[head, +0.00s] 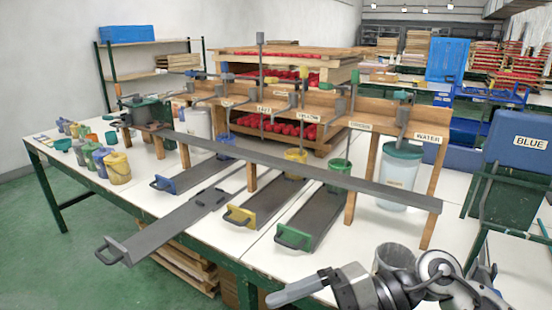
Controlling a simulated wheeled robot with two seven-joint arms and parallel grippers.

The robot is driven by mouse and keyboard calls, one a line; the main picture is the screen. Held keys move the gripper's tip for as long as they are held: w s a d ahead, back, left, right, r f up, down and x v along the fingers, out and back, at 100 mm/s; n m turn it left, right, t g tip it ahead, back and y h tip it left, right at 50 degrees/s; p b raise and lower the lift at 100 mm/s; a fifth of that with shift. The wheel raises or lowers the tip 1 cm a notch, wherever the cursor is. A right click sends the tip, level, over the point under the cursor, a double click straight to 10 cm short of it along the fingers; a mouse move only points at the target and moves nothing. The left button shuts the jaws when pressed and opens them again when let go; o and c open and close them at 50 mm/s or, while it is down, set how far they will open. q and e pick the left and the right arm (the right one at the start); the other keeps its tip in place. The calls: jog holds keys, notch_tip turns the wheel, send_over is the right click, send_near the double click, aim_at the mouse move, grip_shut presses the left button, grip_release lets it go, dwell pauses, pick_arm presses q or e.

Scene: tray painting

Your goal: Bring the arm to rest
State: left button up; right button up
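My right gripper (298,289) is in the head view at the lower right, in front of the white table (215,210). Its arm comes in from the bottom right. The fingers point left and show as one grey shape, so I cannot tell whether they are open or shut. I see nothing hanging from them. A grey cup (397,259) stands on the table just behind the wrist, partly hidden by the arm. My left gripper is not in view.
Long trays with blue, yellow (239,217) and green (293,238) ends lie under a wooden rack with a long grey bar (300,170). One grey tray (165,225) juts over the table's front edge. Paint cups (117,168) stand at left. A blue bin (517,140) is at right.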

notch_tip(320, 180, up, 4)
jog(key=w+a+r+m+t+y, duration=0.1)
jog(key=w+a+m+t+y, duration=0.1)
jog(key=m+t+y, duration=0.6)
jog(key=w+d+f+m+t+h, duration=0.4)
jog(key=d+f+m+t+h, duration=0.35)
jog(key=m+t+h, duration=0.6)
jog(key=s+d+f+m+g+h, duration=0.2)
jog(key=s+f+m+g, duration=0.2)
jog(key=f, duration=0.5)
jog(key=s+d+f+m+g+h, duration=0.3)
jog(key=s+f+m+g, duration=0.1)
jog(key=f, duration=0.6)
jog(key=shift+s+f+m, duration=0.2)
jog(key=shift+s+m, duration=0.55)
jog(key=shift+s, duration=0.45)
